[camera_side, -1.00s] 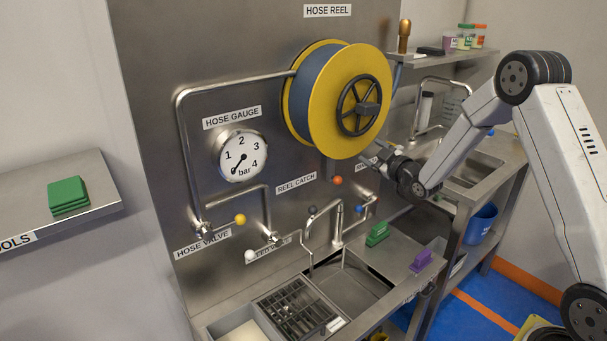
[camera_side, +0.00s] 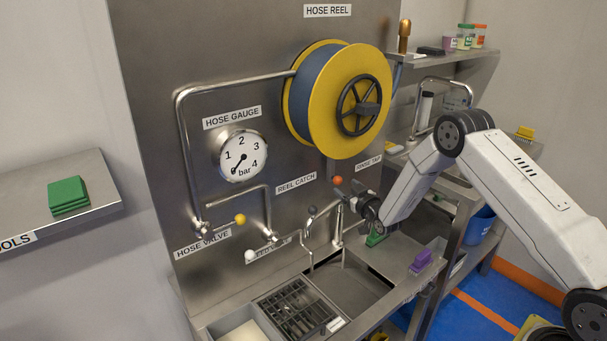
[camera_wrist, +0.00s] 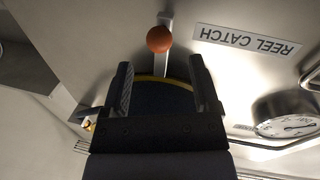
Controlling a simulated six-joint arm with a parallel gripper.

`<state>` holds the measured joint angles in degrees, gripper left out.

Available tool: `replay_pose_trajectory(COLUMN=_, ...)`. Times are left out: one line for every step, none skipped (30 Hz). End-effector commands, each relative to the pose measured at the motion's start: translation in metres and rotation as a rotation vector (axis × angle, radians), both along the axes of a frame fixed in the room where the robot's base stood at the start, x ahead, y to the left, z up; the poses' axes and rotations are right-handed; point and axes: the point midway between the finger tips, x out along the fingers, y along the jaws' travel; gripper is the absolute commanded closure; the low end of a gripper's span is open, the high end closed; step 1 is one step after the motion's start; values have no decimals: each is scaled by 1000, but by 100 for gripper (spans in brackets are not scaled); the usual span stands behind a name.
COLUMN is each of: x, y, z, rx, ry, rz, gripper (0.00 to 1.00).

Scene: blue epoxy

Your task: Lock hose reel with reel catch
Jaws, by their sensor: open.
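The hose reel (camera_side: 345,100) is a yellow drum with blue hose, high on the steel panel, with a dark handwheel. The reel catch (camera_side: 337,181) shows as an orange ball on a short metal lever below the drum, right of the REEL CATCH label (camera_side: 296,183). In the wrist view the orange ball (camera_wrist: 160,39) lies just beyond my fingertips, roughly centred between them, and the label appears upside down. My gripper (camera_side: 347,189) is open and empty, just below and right of the ball in the side view. It also shows in the wrist view (camera_wrist: 160,72).
A pressure gauge (camera_side: 240,157) and pipes stand left of the catch. A yellow-knobbed hose valve (camera_side: 240,219), a white knob (camera_side: 250,256) and a tap (camera_side: 338,225) sit lower. A sink (camera_side: 345,280) lies below, with a purple block (camera_side: 421,259) on its right.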

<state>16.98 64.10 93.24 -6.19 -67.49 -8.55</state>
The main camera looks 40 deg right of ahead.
Motion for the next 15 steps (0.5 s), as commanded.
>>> replay_pose_trajectory(x=1, y=0, z=0, rx=-1, ry=0, rz=0, gripper=22)
replay_pose_trajectory(x=2, y=0, z=0, rx=-1, ry=0, rz=0, gripper=22)
replay_pose_trajectory(x=3, y=-1, z=0, rx=-1, ry=0, rz=0, gripper=22)
replay_pose_trajectory(x=4, y=-1, z=0, rx=-1, ry=-1, rz=0, gripper=22)
replay_pose_trajectory(x=6, y=-1, z=0, rx=-1, ry=-1, rz=0, gripper=22)
replay_pose_trajectory(x=8, y=-2, z=0, rx=-1, ry=0, rz=1, gripper=22)
replay_pose_trajectory(x=9, y=-2, z=-1, rx=-1, ry=0, rz=1, gripper=22)
replay_pose_trajectory(x=11, y=-2, z=0, rx=-2, ry=1, rz=1, gripper=22)
replay_pose_trajectory(x=14, y=-3, z=0, rx=-2, ry=-1, rz=0, gripper=22)
replay_pose_trajectory(x=16, y=-3, z=0, rx=-2, ry=0, rz=1, gripper=22)
replay_pose_trajectory(x=19, y=-4, z=0, rx=-2, ry=-1, rz=0, gripper=22)
replay_pose_trajectory(x=22, y=-4, z=0, rx=-2, ry=0, rz=1, gripper=22)
replay_pose_trajectory(x=25, y=-5, z=0, rx=-2, ry=1, rz=1, gripper=22)
replay_pose_trajectory(x=28, y=-6, z=0, rx=-2, ry=-1, rz=0, gripper=22)
replay_pose_trajectory(x=31, y=-6, z=0, rx=-2, ry=1, rz=1, gripper=22)
